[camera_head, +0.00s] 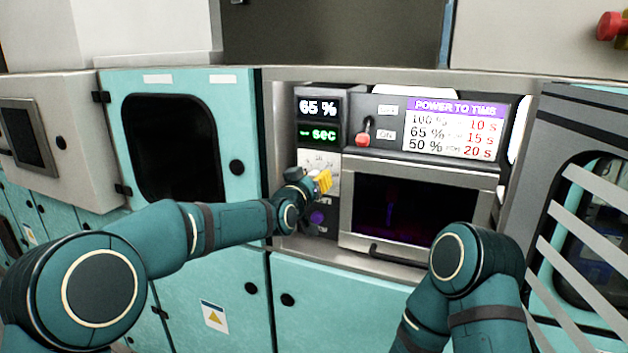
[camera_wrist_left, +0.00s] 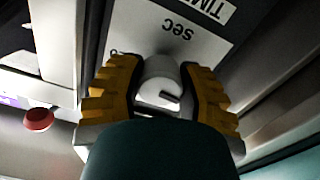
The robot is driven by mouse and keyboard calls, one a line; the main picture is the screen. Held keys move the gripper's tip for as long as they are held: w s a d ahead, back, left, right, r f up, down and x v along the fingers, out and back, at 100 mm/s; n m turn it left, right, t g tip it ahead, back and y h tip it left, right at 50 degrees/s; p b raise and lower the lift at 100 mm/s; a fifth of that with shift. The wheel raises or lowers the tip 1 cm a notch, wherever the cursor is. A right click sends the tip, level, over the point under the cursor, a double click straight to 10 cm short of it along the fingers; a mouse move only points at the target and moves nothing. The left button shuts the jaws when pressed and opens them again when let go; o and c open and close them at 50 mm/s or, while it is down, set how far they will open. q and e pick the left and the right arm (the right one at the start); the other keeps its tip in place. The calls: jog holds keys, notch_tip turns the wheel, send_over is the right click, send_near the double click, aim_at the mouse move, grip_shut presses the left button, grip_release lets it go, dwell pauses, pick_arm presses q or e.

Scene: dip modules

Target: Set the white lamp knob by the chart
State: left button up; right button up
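The white lamp knob (camera_wrist_left: 163,80) shows in the left wrist view, in front of a white dial plate (camera_wrist_left: 185,42) with upside-down "SEC" lettering. My left gripper (camera_wrist_left: 160,85) has its yellow fingers on both sides of the knob, apparently touching it. In the head view my left gripper (camera_head: 320,182) is at the dial panel and hides the knob. The chart (camera_head: 455,128) pairs 100 % with 10 s, 65 % with 15 s and 50 % with 20 s. The upper display (camera_head: 318,107) reads 65 %. The green display (camera_head: 318,133) shows a dash-like mark and "sec". My right gripper is out of view.
A red-tipped switch (camera_head: 363,136) is right of the displays, near an "ON" label. A purple knob (camera_head: 317,217) sits just below my left gripper. A dark-windowed chamber (camera_head: 412,217) with a metal frame is to the right. A teal cabinet door (camera_head: 240,120) is on the left.

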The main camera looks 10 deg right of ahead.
pick_arm(q)
jog(key=shift+f+m+b, duration=0.1)
jog(key=shift+m+b, duration=1)
jog(key=shift+m, duration=0.1)
jog(key=m+b, duration=0.2)
jog(key=m, duration=0.1)
jog(key=shift+m, duration=0.3)
jog(key=m+b, duration=0.4)
jog(key=m, duration=0.2)
jog(key=m+b, duration=0.1)
jog(key=m, duration=0.2)
jog(key=m+b, duration=0.1)
jog(key=m, duration=0.4)
jog(key=shift+m+b, duration=0.3)
jog(key=shift+m, duration=1.5)
